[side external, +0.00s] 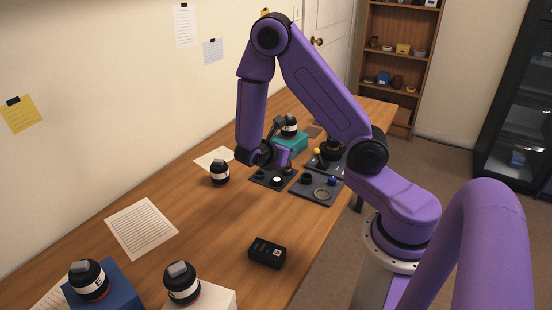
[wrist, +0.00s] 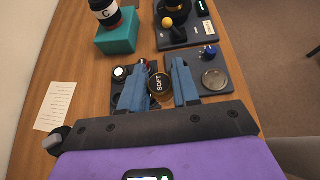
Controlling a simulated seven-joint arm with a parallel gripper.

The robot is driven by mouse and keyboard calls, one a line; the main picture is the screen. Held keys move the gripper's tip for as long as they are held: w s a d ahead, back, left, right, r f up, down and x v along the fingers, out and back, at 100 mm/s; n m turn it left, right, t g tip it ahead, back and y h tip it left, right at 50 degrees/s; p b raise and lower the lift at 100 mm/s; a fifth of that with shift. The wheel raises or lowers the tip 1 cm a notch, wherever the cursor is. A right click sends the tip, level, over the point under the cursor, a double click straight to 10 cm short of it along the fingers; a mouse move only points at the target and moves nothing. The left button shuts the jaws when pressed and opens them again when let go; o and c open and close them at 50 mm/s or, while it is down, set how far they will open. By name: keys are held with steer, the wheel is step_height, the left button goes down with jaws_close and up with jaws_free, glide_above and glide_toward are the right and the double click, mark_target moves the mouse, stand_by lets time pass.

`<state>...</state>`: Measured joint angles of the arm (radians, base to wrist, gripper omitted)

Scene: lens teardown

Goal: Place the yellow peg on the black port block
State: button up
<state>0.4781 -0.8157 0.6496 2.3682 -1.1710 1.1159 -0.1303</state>
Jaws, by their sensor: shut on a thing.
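My gripper (wrist: 160,90) has its blue fingers closed around a round, dark amber part marked SOFT (wrist: 158,84), low over a dark panel. In the side view my gripper (side external: 272,158) hides most of what it holds. A yellow ball-tipped piece (wrist: 168,22) stands on a dark board beyond the fingers; its yellow tip also shows in the side view (side external: 317,151). I cannot tell whether it is a loose peg or a fixed lever. A black block with small ports on top (side external: 267,253) lies on the table's near part, apart from my gripper.
A teal block (wrist: 117,38) carries a dark jar marked C (wrist: 106,12). Dark panels hold a blue knob (wrist: 209,51) and a metal ring (wrist: 214,79). More jars stand on a blue block (side external: 118,278) and a white block (side external: 214,297).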

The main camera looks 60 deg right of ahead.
steer(key=s+a+m+g+y, duration=0.25)
steer(key=s+m+g, duration=0.55)
steer(key=s, duration=0.6)
steer(key=s+a+m+g+y, duration=0.4)
steer(key=s+a+m+y, duration=0.2)
steer(key=a+m+y, duration=0.15)
steer(key=m+t+y, duration=1.2)
steer(key=m+y, duration=0.2)
steer(key=m, duration=0.7)
glide_above(267, 250)
steer(key=f, duration=0.2)
steer(key=shift+n, duration=0.25)
steer(key=shift+f, duration=3.65)
